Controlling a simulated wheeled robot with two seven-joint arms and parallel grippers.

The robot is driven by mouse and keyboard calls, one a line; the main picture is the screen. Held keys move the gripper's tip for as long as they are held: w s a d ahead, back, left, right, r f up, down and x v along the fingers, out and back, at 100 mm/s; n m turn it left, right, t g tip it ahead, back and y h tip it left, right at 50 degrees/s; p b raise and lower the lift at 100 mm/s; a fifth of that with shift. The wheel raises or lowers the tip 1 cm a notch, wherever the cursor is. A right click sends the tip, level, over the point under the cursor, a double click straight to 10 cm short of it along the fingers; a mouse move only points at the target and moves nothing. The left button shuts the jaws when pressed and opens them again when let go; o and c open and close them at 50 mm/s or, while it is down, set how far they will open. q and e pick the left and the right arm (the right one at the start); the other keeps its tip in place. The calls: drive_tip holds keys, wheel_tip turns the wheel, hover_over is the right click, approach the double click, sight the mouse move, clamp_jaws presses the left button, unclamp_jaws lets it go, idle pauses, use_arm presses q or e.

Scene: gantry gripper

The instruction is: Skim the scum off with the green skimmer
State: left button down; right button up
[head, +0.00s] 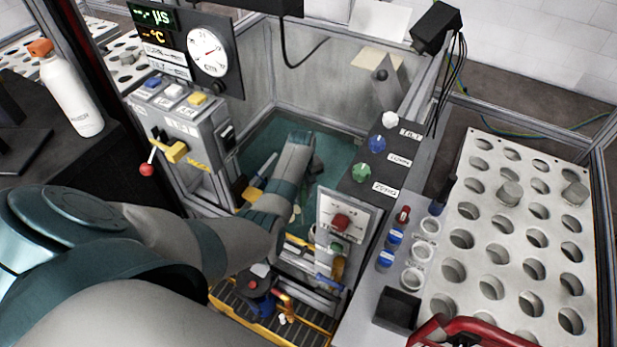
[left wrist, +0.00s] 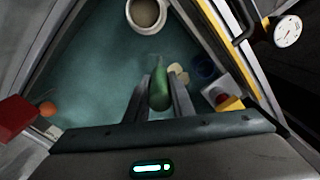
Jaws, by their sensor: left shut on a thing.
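My left arm reaches down into the tank of teal water (head: 341,150). In the left wrist view, my left gripper (left wrist: 160,95) is shut on a green handle, which I take for the green skimmer (left wrist: 160,90). The skimmer's working end cannot be made out. Pale yellowish patches, likely scum (left wrist: 179,75), lie on the water (left wrist: 105,65) just right of the handle. In the head view the arm hides the skimmer and part of the water. My right gripper is not in view.
A round pale-rimmed vessel (left wrist: 147,12) is at the top of the left wrist view. A button panel (head: 180,130) and gauge (head: 208,52) stand left of the tank. A knob panel (head: 372,165) and a perforated rack (head: 515,235) are right. A bottle (head: 72,95) stands far left.

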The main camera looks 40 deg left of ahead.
use_arm(q)
drive_tip(key=shift+s+a+b, duration=0.5)
drive_tip(key=shift+a+b, duration=1.75)
drive_tip(key=shift+a, duration=2.35)
wheel_tip(320, 180, up, 16)
drive_tip(key=p, duration=1.1)
drive_tip(key=shift+p, duration=0.35)
